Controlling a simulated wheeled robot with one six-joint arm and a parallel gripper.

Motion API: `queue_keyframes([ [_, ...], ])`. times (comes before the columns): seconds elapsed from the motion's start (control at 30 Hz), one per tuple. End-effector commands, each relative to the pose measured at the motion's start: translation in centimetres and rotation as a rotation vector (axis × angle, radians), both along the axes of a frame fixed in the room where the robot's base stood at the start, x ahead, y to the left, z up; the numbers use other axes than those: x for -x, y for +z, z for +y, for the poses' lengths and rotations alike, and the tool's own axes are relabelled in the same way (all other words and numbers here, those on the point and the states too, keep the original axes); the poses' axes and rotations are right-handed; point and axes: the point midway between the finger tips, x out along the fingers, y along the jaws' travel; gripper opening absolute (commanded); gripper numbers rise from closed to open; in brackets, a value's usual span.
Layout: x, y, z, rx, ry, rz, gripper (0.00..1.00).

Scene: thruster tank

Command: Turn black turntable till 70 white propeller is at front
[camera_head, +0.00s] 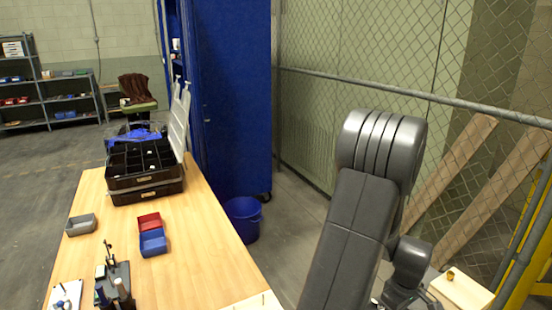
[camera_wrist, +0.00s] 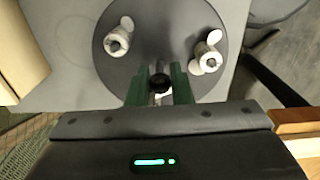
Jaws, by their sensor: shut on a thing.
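In the wrist view, the black turntable (camera_wrist: 165,35) is a dark round disc lying on a grey surface. Two white propellers stand on it, a left one (camera_wrist: 118,40) and a right one (camera_wrist: 207,55); any number on them is too small to read. My gripper (camera_wrist: 160,84) is at the near edge of the disc. Its two green fingers are shut on a small dark round knob (camera_wrist: 160,82) between them. The turntable and the propellers do not show in the head view, where my own arm fills the right side.
In the head view, a wooden table (camera_head: 200,240) holds a black organizer box (camera_head: 142,190), a grey bin (camera_head: 81,225), a red bin (camera_head: 149,221) and a blue bin (camera_head: 153,243). A blue bucket (camera_head: 243,218) stands on the floor beside it. A chain-link fence (camera_head: 420,60) runs along the right.

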Motion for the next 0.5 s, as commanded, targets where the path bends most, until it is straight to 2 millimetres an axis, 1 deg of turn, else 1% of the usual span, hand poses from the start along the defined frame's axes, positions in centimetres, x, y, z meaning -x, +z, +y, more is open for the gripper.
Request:
queue_keyframes([
  [0.1, -0.02, -0.01, -0.02, 0.001, 0.067, 0.0, 0.0],
  [0.4, -0.02, 0.02, -0.02, 0.001, 0.085, 0.0, 0.0],
  [0.5, -0.02, -0.02, -0.02, 0.001, 0.138, 0.0, 0.0],
])
